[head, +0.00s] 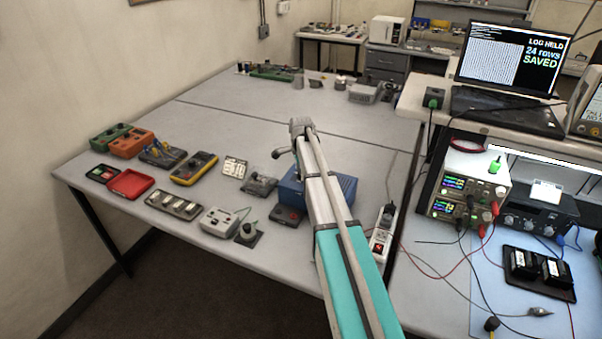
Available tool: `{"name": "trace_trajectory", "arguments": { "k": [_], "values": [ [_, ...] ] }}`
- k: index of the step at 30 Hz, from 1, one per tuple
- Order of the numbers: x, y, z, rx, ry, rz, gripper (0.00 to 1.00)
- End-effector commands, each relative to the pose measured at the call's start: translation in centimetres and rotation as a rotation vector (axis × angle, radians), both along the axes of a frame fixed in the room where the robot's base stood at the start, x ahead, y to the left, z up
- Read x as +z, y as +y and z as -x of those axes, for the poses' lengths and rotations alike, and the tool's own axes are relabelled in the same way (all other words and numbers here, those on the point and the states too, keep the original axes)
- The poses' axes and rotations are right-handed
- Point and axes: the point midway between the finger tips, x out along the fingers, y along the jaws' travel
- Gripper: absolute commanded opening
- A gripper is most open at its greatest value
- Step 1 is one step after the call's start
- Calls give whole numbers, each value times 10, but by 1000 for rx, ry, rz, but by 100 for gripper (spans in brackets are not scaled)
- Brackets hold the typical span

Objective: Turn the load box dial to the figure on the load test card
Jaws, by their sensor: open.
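A power supply (467,183) with lit displays stands left of the black box. Black battery packs on a dark mat (540,275) and loose leads lie in front. A laptop (508,80) is on the shelf above. Several instruments crowd the left table; its back middle is clear.

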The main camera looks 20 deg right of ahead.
Motion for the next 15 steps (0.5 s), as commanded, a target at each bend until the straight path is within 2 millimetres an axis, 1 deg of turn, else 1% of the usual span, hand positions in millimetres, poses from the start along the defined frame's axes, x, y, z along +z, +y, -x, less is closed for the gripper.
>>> {"name": "trace_trajectory", "arguments": {
  "k": [2, 3, 8, 12, 14, 15],
  "values": [
    [0, 0, 0, 0, 0, 0, 77],
    [0, 0, 0, 0, 0, 0, 70],
    [0, 0, 0, 0, 0, 0, 40],
    [0, 0, 0, 0, 0, 0, 14],
    [0, 0, 0, 0, 0, 0, 3],
    [0, 0, 0, 0, 0, 0, 0]
  ]
}}
